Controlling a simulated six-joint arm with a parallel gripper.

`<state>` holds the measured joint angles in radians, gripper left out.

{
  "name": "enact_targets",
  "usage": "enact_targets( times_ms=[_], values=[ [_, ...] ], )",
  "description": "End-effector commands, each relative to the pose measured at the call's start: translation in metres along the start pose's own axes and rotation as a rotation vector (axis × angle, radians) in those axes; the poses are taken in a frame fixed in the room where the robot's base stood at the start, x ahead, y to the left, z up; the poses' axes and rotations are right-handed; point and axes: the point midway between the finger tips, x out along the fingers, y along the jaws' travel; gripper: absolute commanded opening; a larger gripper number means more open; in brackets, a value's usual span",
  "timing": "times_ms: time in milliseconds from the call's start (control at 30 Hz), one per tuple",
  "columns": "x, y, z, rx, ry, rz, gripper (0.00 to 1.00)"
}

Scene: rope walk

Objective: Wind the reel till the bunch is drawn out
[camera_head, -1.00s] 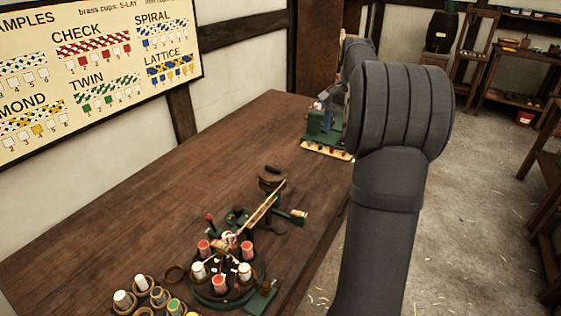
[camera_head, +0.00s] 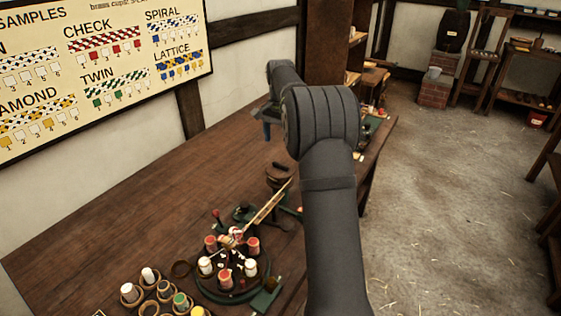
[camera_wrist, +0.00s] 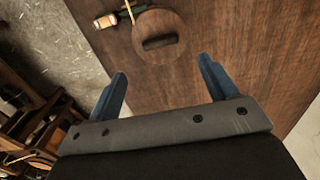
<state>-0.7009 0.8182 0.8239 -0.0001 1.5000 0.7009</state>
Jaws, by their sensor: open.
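A round brown wooden drum, which looks like the reel (camera_head: 279,172), stands on the bench behind the bobbin machine (camera_head: 232,282). From above in the wrist view, the reel (camera_wrist: 172,22) shows a round top with a dark bar grip. The machine carries red and white bobbins around a green base. A small red-and-white bunch (camera_head: 236,232) sits above its middle. My gripper (camera_wrist: 163,72) is open and empty above the bench, with the reel beyond its fingertips in the wrist view. In the head view my gripper (camera_head: 267,130) is partly hidden by the wrist.
A pale slatted bar (camera_head: 268,205) slants up from the machine toward the reel. Cups of spools (camera_head: 150,290) stand at the front left. My arm hides part of the right bench edge. The bench top (camera_head: 130,220) left of the machine is bare.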

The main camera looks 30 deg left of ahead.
Motion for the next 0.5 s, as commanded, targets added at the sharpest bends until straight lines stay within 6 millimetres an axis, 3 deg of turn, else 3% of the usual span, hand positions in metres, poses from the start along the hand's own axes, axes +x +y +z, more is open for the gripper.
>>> enact_targets(
  times_ms=[200, 500],
  values=[
    [0.048, 0.001, 0.000, 0.000, -0.002, 0.002, 0.78],
    [0.086, 0.000, 0.000, 0.000, 0.000, 0.000, 0.78]
  ],
)
